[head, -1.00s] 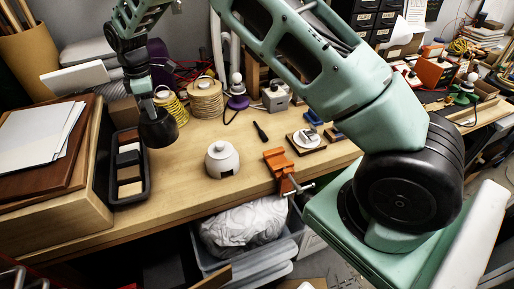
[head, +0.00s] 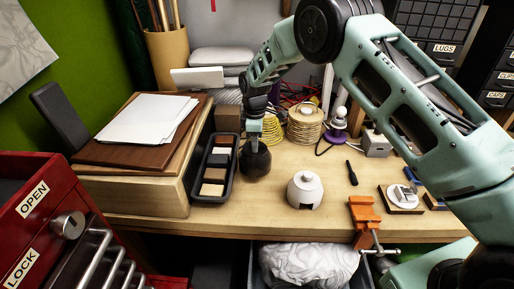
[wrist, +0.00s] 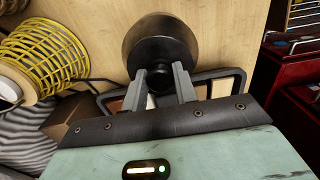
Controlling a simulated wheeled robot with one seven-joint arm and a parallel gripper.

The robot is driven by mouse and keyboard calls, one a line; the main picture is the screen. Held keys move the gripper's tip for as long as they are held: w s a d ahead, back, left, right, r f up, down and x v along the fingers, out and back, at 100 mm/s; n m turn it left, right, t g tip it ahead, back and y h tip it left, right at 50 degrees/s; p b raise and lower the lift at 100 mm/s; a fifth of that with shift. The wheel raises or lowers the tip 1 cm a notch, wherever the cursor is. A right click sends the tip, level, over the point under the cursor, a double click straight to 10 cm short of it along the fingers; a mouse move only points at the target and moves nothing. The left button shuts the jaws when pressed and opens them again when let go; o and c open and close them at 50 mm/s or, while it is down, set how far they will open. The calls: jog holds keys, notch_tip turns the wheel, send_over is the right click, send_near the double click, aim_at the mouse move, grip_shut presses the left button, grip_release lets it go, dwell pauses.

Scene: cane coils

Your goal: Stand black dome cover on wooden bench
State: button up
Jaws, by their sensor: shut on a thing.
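The black dome cover (head: 256,162) is under my gripper (head: 255,141), over the wooden bench (head: 330,207), just right of the black tray. In the wrist view, the dome cover (wrist: 160,40) has its round dark body beyond the fingers, and my gripper (wrist: 164,76) is shut on its narrow knob. The dome looks roughly upright in the head view, wide part down. It is at or very close to the bench top; I cannot tell whether its rim touches. The underside is hidden.
A black tray of blocks (head: 213,168) stands close left of the dome. A yellow cane coil (head: 272,130) is close behind. A white lidded pot (head: 305,190) stands to the right, with an orange clamp (head: 364,215) at the front edge. Bare bench lies between dome and pot.

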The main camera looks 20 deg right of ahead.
notch_tip(320, 180, down, 3)
jog(key=shift+f+p, duration=0.2)
jog(key=shift+p, duration=0.55)
jog(key=shift+f, duration=0.2)
jog(key=shift+f+b, duration=0.25)
jog(key=shift+b, duration=0.05)
jog(key=o, duration=1.1)
jog(key=shift+r, duration=0.1)
jog(key=shift+c, duration=0.2)
